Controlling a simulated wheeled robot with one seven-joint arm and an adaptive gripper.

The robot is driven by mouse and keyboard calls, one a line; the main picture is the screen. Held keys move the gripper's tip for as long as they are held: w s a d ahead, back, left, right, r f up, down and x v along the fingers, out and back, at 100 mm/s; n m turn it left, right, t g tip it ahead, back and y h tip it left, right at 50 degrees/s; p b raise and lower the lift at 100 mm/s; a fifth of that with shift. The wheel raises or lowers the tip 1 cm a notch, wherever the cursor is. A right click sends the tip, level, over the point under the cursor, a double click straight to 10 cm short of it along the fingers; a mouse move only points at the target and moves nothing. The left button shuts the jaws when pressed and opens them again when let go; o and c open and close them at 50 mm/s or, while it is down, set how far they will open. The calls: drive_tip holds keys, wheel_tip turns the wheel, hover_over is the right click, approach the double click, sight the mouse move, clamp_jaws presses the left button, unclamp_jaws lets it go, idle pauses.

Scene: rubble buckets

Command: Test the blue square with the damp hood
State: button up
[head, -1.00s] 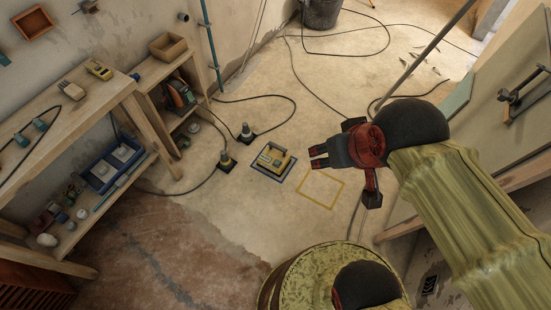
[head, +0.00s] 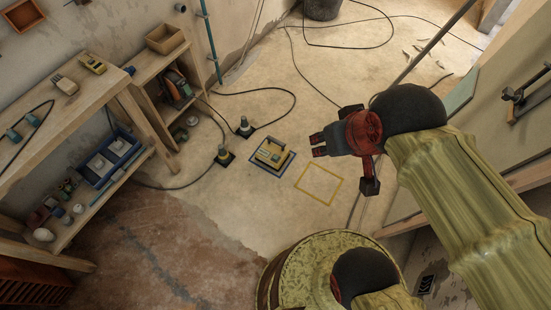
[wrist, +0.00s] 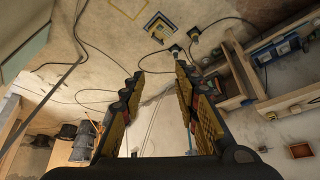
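A yellow box-like device (head: 270,152), probably the damp hood, sits on the floor inside the blue square (head: 283,173). Both also show near the top of the wrist view, the device (wrist: 159,27) inside the blue outline. An empty yellow square outline (head: 320,184) lies just right of it. My gripper (head: 318,145) is in the air, to the right of the device in the head view. Its two fingers (wrist: 160,75) stand wide apart in the wrist view, with nothing between them.
Two small cone-like fittings (head: 224,157) on dark bases stand left of the blue square, with cables on the floor. A wooden bench (head: 85,100) and shelves with tools line the left wall. A bucket (head: 322,8) stands at the back. Floor around the squares is mostly clear.

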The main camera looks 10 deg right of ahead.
drive_tip(key=c, duration=0.6)
clamp_jaws()
idle(0.8)
